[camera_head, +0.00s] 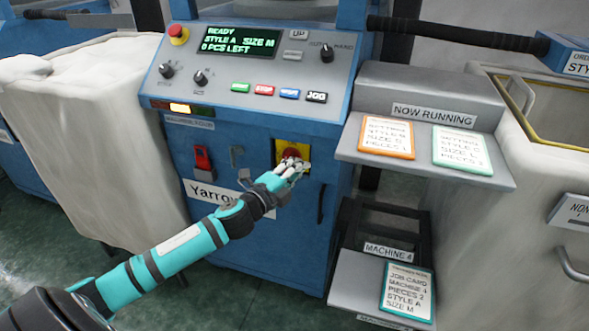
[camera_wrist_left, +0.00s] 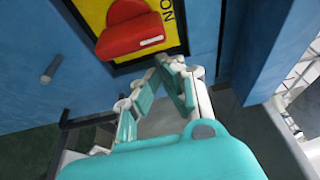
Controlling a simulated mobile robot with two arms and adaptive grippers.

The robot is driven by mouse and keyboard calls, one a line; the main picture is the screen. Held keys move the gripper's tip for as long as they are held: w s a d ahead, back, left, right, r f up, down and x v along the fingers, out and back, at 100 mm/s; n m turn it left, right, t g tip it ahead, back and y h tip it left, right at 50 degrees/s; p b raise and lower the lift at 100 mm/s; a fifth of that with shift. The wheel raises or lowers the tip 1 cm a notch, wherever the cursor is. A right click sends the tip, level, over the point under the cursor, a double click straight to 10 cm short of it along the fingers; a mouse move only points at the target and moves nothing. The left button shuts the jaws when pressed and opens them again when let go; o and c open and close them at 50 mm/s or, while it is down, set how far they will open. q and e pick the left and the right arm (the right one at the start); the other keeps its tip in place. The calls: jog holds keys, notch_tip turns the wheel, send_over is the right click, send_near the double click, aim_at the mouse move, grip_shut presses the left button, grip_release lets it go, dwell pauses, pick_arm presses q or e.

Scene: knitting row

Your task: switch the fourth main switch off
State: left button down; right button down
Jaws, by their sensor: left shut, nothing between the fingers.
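The main switch is a red rotary handle (camera_head: 291,153) on a yellow plate (camera_head: 279,146), on the blue front of the machine beside the MACHINE 4 sign (camera_head: 389,250). In the left wrist view the red handle (camera_wrist_left: 134,32) fills the top, and part of the yellow plate (camera_wrist_left: 170,28) shows the word ON. Which position the handle points to I cannot tell. My left gripper (camera_head: 299,166) is shut and empty, its fingertips just in front of the switch. They also show below the handle in the left wrist view (camera_wrist_left: 172,64); contact is unclear. My right gripper is out of view.
Above is a control panel (camera_head: 222,76) with a lit display, knobs and a red emergency button (camera_head: 178,34). A red switch (camera_head: 203,159) sits left of the main switch. A grey card shelf (camera_head: 350,148) juts out at right, and a pale fabric-like bin (camera_head: 100,150) stands at left.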

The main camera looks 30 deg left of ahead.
pick_arm(q)
jog(key=shift+a, duration=0.4)
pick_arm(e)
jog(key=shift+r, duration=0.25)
pick_arm(q)
jog(key=shift+s, duration=0.1)
jog(key=shift+n, duration=0.3)
jog(key=shift+r, duration=0.1)
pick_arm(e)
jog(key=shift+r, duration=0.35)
pick_arm(q)
jog(key=shift+a+n, duration=0.1)
jog(key=shift+n, duration=0.3)
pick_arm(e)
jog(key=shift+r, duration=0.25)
